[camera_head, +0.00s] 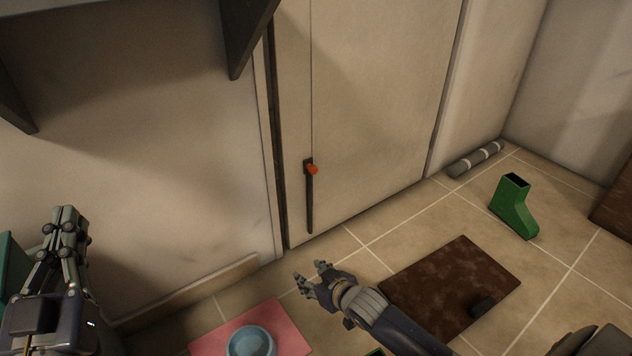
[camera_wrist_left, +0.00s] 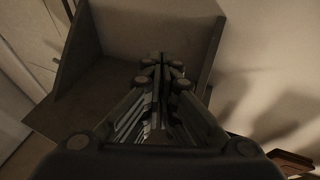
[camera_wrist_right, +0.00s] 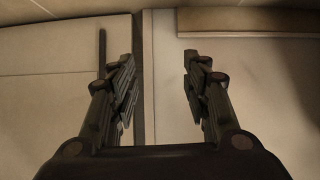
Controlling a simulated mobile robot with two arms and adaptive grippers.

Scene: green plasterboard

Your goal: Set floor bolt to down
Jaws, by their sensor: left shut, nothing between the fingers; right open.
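The floor bolt (camera_head: 309,200) is a dark vertical bar low on the door (camera_head: 370,110). Its red knob (camera_head: 312,170) sits at the top of the dark bar, and a thin line runs up the door above it. In the right wrist view a dark bar on a pale panel, likely the bolt (camera_wrist_right: 102,55), shows left of the fingers. My right gripper (camera_head: 309,279) is open and empty, below the bolt and apart from it. My left gripper (camera_head: 68,218) is shut and empty at the far left, away from the door. It also shows shut in the left wrist view (camera_wrist_left: 163,62).
A brown mat (camera_head: 450,285) with a small dark object (camera_head: 482,305) lies right of my right arm. A pink mat (camera_head: 290,325) holds a blue bowl (camera_head: 250,343). A green boot (camera_head: 514,208) and a grey roll (camera_head: 475,160) are farther right. A dark shelf (camera_head: 245,35) overhangs upper left.

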